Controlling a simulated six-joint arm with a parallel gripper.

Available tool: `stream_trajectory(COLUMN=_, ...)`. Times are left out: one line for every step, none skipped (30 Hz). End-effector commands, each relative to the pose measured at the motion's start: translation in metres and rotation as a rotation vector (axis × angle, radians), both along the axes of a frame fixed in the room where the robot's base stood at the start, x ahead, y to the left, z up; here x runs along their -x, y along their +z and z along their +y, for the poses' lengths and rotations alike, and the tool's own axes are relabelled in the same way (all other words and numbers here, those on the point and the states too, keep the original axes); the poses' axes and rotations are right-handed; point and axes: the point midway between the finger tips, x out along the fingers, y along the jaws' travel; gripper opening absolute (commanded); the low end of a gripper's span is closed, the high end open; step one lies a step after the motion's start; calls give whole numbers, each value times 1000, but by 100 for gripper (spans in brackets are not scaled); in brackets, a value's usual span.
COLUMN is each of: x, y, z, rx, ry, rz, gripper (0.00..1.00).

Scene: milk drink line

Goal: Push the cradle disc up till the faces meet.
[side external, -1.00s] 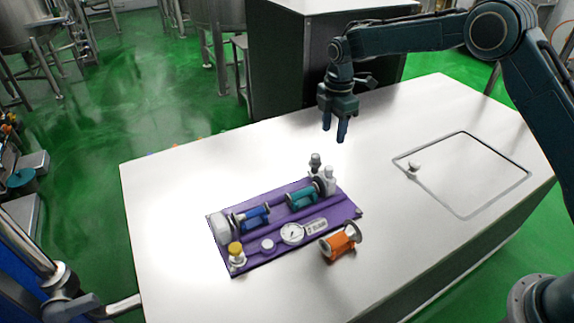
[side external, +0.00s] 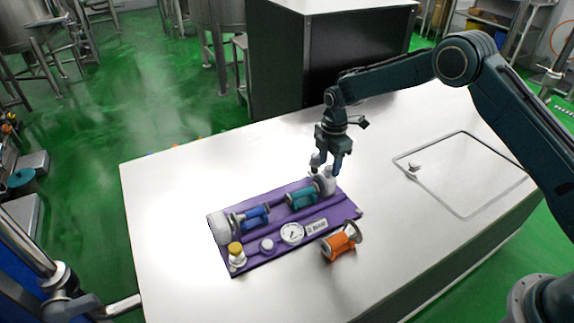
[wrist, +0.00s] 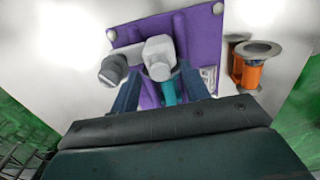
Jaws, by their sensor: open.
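My gripper (side external: 327,166) is open, fingers pointing down, above the far right end of the purple board (side external: 345,208). In the wrist view a pale grey fitting (wrist: 159,52) shows between its two fingers, with a dark-capped knob (wrist: 113,69) beside it. I cannot tell whether a finger touches them. On the board lie a teal flanged spool (side external: 303,195) and a blue flanged spool (side external: 255,216), in line and apart. The teal one also shows partly in the wrist view (wrist: 169,93). The disc at the teal spool's right end is mostly hidden by the gripper and fitting.
An orange flanged spool (side external: 341,242) lies on the white table just off the board's front edge. The board also carries a round gauge (side external: 292,233), a yellow-capped fitting (side external: 236,253) and a white end block (side external: 219,228). A panel with a knob (side external: 414,167) is at right.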

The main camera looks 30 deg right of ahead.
Motion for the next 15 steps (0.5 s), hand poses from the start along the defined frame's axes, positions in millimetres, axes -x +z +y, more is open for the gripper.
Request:
stream_trajectory(x=0, y=-7, z=0, rx=0, ry=0, rz=2, gripper=46)
stream_trajectory(x=0, y=-9, z=0, rx=0, ry=0, rz=1, gripper=46)
stream_trajectory(x=0, y=-13, z=0, rx=0, ry=0, rz=0, gripper=46)
stream_trajectory(x=0, y=-15, z=0, rx=0, ry=0, rz=0, gripper=46)
stream_trajectory(x=0, y=-17, z=0, rx=0, ry=0, rz=1, gripper=46)
stream_trajectory(x=0, y=-19, z=0, rx=0, ry=0, rz=1, gripper=46)
stream_trajectory(x=0, y=-20, z=0, rx=0, ry=0, rz=1, gripper=46)
stream_trajectory(x=0, y=-21, z=0, rx=0, ry=0, rz=0, gripper=46)
stream_trajectory(x=0, y=-22, z=0, rx=0, ry=0, rz=0, gripper=46)
stream_trajectory(x=0, y=-23, z=0, rx=0, ry=0, rz=0, gripper=46)
stream_trajectory(x=0, y=-23, z=0, rx=0, ry=0, rz=-1, gripper=46)
stream_trajectory(x=0, y=-23, z=0, rx=0, ry=0, rz=-1, gripper=46)
stream_trajectory(x=0, y=-23, z=0, rx=0, ry=0, rz=-1, gripper=46)
stream_trajectory(x=0, y=-23, z=0, rx=0, ry=0, rz=-1, gripper=46)
stream_trajectory(x=0, y=-23, z=0, rx=0, ry=0, rz=-1, gripper=46)
